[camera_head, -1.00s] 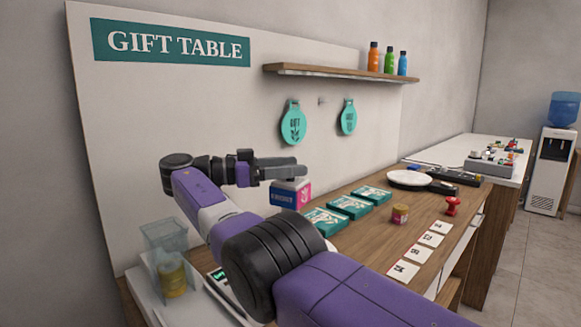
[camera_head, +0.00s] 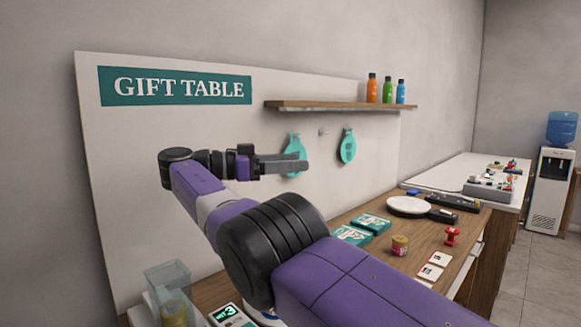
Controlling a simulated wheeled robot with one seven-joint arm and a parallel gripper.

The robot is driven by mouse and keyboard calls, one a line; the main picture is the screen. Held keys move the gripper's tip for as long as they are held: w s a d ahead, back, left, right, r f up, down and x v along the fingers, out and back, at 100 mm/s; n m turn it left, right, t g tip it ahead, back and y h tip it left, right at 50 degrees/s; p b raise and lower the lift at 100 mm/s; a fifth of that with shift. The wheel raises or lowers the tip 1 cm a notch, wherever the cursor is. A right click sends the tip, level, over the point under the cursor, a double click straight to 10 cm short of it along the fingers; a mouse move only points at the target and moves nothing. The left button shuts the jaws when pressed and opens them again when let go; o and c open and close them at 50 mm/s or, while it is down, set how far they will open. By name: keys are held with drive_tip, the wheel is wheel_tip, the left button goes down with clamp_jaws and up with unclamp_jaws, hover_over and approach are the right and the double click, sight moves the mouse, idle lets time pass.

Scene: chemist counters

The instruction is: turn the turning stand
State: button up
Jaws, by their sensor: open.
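My gripper (camera_head: 304,163) is raised in front of the gift table's back board, its dark fingers pointing right and nothing visible between them. In the picture it overlaps a teal hanging tag (camera_head: 293,146); I cannot tell the depth between them. No turning stand is clearly recognisable. A white round disc (camera_head: 408,207) with a dark rim lies flat towards the table's far end, well right of my gripper; I cannot tell whether it turns. My arm hides much of the near and middle table, including where a pink and blue box showed earlier.
Teal boxes (camera_head: 371,223), a small jar (camera_head: 400,245), a red stamp-like piece (camera_head: 452,236) and white cards (camera_head: 431,271) lie on the wooden table. A clear container (camera_head: 168,285) and a display (camera_head: 229,315) stand near left. A bottle shelf (camera_head: 340,105) juts from the board.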

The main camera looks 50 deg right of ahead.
wheel_tip(320, 180, up, 9)
drive_tip(key=p, duration=0.8)
drive_tip(key=shift+w, duration=0.1)
